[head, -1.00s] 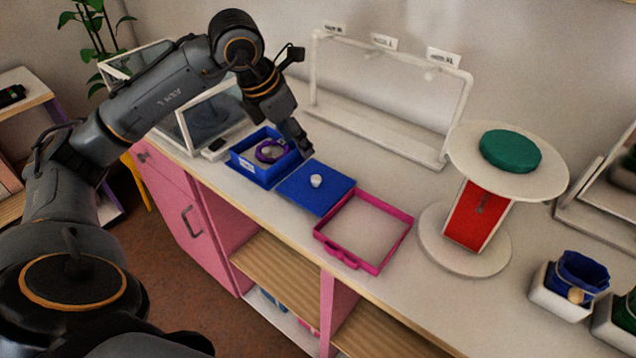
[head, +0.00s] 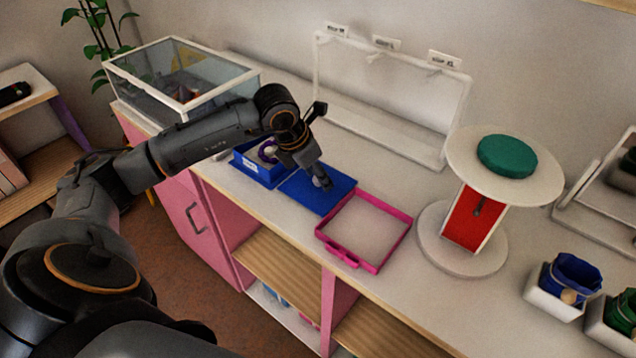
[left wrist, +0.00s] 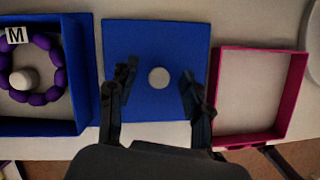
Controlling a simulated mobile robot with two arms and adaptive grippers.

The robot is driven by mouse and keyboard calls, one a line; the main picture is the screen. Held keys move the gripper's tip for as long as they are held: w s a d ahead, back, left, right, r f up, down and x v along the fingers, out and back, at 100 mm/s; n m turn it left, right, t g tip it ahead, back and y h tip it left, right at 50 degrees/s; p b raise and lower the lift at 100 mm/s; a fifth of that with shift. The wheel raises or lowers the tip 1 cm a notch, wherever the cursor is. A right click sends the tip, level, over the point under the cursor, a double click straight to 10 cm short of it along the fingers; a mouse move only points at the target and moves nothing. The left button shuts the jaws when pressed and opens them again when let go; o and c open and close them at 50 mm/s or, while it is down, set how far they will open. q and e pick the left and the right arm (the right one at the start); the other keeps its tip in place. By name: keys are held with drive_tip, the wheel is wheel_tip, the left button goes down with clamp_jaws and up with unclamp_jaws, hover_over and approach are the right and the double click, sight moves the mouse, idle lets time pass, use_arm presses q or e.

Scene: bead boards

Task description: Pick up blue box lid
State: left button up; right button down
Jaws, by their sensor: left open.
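The blue box lid (head: 322,194) lies flat on the counter between the blue box and a pink tray. It also shows in the left wrist view (left wrist: 155,50), with a round pale knob (left wrist: 159,77) at its middle. My left gripper (head: 322,183) is over the lid. In the left wrist view its two fingers (left wrist: 157,90) are open, one on each side of the knob, with clear gaps. The blue box (head: 262,173) stands open left of the lid and holds a purple bead ring (left wrist: 58,75) with an M tag. My right gripper is not in view.
An empty pink tray (head: 378,267) sits right of the lid. A white round stand (head: 462,263) with a green disc is further right. A white rack (head: 385,150) stands behind, and a glass case (head: 180,105) is at the back left.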

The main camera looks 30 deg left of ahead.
use_arm(q)
clamp_jaws()
drive_tip(key=shift+r, duration=0.15)
